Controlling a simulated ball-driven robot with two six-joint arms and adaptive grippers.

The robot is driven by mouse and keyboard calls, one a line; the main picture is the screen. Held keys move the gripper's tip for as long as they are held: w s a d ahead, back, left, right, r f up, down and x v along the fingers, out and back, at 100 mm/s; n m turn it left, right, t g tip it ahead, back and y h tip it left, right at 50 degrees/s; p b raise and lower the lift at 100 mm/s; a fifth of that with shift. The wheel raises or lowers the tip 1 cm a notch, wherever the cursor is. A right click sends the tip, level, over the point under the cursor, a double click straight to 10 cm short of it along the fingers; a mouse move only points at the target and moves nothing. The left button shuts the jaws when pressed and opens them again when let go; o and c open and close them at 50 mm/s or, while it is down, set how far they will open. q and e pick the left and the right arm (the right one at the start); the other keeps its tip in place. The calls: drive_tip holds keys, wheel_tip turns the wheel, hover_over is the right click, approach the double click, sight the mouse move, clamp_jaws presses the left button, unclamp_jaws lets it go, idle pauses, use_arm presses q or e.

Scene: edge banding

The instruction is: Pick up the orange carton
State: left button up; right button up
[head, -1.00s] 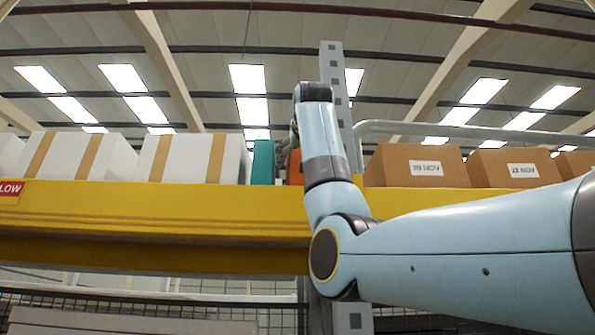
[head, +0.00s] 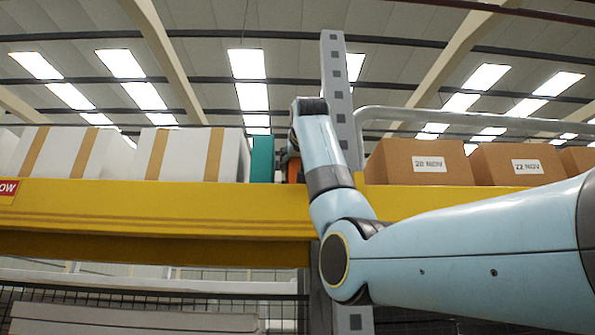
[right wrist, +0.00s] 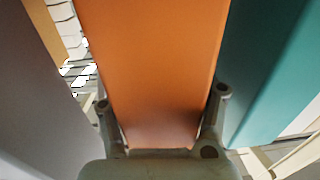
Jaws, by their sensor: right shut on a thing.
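The orange carton (head: 294,170) stands on the yellow shelf beam's level, mostly hidden behind my right arm in the head view. In the right wrist view the orange carton (right wrist: 155,65) fills the middle, between the two fingers. My right gripper (right wrist: 165,100) is shut on it, one finger on each side. My left gripper is in neither view.
A teal box (head: 262,158) stands close beside the orange carton; it also shows in the right wrist view (right wrist: 270,70). White cartons with tan bands (head: 190,153) are left. Brown boxes (head: 417,163) stand right, past a grey upright post (head: 337,90). A yellow beam (head: 150,206) runs in front.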

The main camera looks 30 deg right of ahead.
drive_tip(key=c, duration=0.4)
drive_tip(key=shift+r, duration=0.1)
